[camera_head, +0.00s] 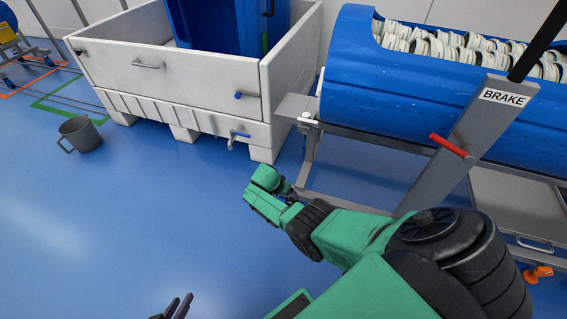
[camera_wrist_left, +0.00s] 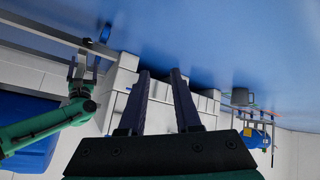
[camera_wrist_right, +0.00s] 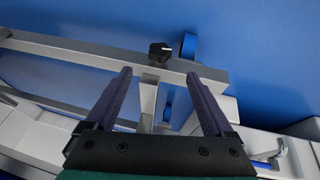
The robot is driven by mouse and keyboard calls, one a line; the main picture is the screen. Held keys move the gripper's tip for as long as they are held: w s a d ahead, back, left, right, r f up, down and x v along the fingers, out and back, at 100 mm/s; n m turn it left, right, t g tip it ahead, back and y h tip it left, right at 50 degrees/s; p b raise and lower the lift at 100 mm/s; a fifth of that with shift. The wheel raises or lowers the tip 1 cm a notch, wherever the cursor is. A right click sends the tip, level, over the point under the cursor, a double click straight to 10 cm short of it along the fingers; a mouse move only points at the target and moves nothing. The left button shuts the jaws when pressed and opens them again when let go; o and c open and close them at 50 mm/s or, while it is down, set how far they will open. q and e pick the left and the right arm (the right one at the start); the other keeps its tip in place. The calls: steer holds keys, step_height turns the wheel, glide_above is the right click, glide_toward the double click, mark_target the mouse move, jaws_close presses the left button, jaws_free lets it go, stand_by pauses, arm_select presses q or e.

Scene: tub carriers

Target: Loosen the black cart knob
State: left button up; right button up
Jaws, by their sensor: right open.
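The black knob (camera_wrist_right: 160,52) sits on a grey metal rail of the cart frame (camera_wrist_right: 90,52) in the right wrist view. My right gripper (camera_wrist_right: 158,74) is open, with its two fingers apart and nothing between them. The knob lies just beyond the fingertips, between their lines, and appears untouched. In the head view my right gripper (camera_head: 286,188) is beside the cart's leg, and I cannot make out the knob there. My left gripper (camera_head: 182,306) shows at the bottom edge of the head view. Its fingers (camera_wrist_left: 161,72) are apart and empty in the left wrist view.
A blue drum (camera_head: 400,100) full of pale pieces lies on the cart. A grey post marked BRAKE (camera_head: 465,130) carries a red handle (camera_head: 448,145). A white bin (camera_head: 190,90) with a blue valve stands behind. A grey mug-like bucket (camera_head: 80,133) is on open blue floor.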

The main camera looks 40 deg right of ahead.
arm_select(q)
steer(key=a, duration=0.1)
steer(key=s+a+r+g+y, duration=0.1)
steer(key=a+r+g+p, duration=0.1)
steer(key=a, duration=0.1)
steer(key=shift+s+y, duration=0.3)
steer(key=shift+y, duration=0.1)
